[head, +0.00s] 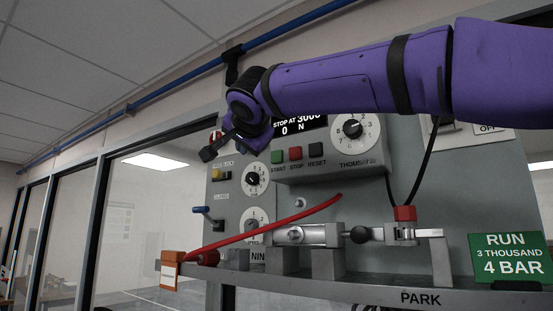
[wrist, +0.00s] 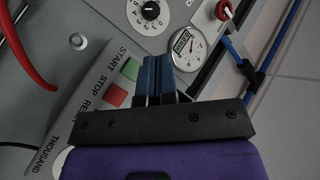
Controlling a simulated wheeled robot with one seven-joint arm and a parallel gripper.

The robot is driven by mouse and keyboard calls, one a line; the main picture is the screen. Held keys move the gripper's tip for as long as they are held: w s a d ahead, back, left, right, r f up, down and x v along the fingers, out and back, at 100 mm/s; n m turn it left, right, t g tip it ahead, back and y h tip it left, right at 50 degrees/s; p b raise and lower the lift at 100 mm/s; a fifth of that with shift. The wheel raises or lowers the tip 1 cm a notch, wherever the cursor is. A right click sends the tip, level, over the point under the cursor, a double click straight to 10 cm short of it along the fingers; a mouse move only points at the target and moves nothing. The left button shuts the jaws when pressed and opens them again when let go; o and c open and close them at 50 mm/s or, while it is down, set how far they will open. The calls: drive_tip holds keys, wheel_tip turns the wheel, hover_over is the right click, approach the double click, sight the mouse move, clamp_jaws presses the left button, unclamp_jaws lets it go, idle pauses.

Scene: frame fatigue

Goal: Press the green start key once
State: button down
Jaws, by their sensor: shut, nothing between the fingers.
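The green start key (head: 277,157) sits at the left of a row on the grey control box, labelled START. It also shows in the wrist view (wrist: 131,68), just left of my fingers and partly covered by them. The red stop key (head: 295,154) is beside it, then the black reset key (head: 315,149). My gripper (head: 208,153) is shut and empty in front of the panel, up and left of the keys in the head view. In the wrist view its blue fingers (wrist: 152,62) lie close together. Whether they touch the panel cannot be told.
A display (head: 300,126) above the keys reads STOP AT 3000 and 0 N, partly behind my arm. Numbered dials (head: 253,179) flank the keys. A red hose (head: 265,226) and a clamped fixture (head: 305,234) lie below. A gauge (wrist: 188,48) is right of my fingers.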

sight(271, 155)
drive_tip(key=w+d, duration=0.5)
drive_tip(key=w, duration=0.2)
drive_tip(key=shift+d, duration=0.25)
idle(0.3)
idle(2.0)
drive_tip(key=shift+w+d, duration=0.25)
drive_tip(key=shift+w, duration=0.05)
drive_tip(key=shift+w+d, duration=0.25)
drive_tip(key=shift+w, duration=0.1)
idle(0.9)
drive_tip(key=shift+s+a, duration=0.5)
drive_tip(key=shift+s, duration=0.2)
idle(0.3)
